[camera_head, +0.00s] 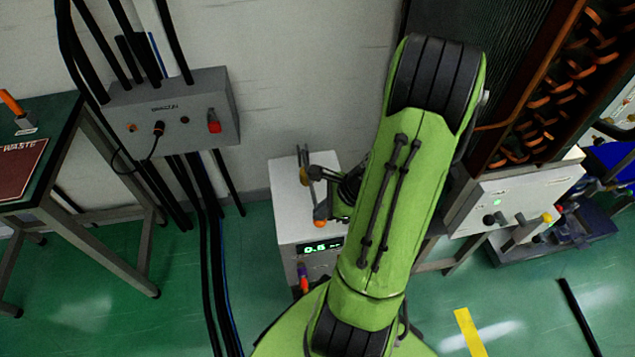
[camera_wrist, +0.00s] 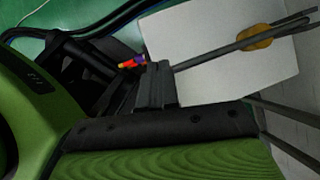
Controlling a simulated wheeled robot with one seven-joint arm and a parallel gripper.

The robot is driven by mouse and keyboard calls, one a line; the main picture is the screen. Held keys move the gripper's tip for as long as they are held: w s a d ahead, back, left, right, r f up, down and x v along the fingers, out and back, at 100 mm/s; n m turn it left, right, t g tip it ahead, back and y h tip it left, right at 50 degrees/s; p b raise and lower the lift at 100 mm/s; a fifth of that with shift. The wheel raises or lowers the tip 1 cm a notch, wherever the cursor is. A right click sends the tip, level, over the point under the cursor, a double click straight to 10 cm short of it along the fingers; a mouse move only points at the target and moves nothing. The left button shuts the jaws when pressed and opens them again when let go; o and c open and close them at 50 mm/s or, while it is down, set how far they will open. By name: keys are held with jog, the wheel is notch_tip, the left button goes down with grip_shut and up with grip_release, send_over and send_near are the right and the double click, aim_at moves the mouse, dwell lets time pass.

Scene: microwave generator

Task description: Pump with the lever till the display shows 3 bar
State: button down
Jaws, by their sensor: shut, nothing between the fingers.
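The white pump box (camera_head: 288,205) stands on the floor against the wall, left of my green arm. Its front display (camera_head: 320,247) has green digits that look like 0.6; the unit is too small to read. In the wrist view the lever is a dark rod (camera_wrist: 215,52) through a yellowish collar (camera_wrist: 262,37). My gripper (camera_wrist: 155,84) is shut at the rod's near end, seemingly beside or touching it; the knob is hidden there. My arm covers the box's right side.
A small red, orange and purple part (camera_head: 303,278) sticks out low on the box front. A grey wall box (camera_head: 172,112) with hanging cables is at left, beside a dark-topped table (camera_head: 60,130). A coil cabinet with a control panel (camera_head: 525,200) stands at right.

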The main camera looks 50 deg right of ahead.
jog(key=w+d+r+p, duration=0.2)
jog(key=w+r+p, duration=0.1)
jog(key=r+p, duration=0.6)
jog(key=shift+w+d+r+p, duration=0.25)
jog(key=shift+w+r+p, duration=0.15)
jog(key=shift+p, duration=0.2)
dwell(0.4)
jog(key=r+p, duration=0.1)
jog(key=w+r+p, duration=0.1)
jog(key=r+p, duration=0.1)
jog(key=d+r+p, duration=0.1)
jog(key=p, duration=0.1)
jog(key=shift+w+r, duration=0.3)
dwell(0.4)
dwell(0.4)
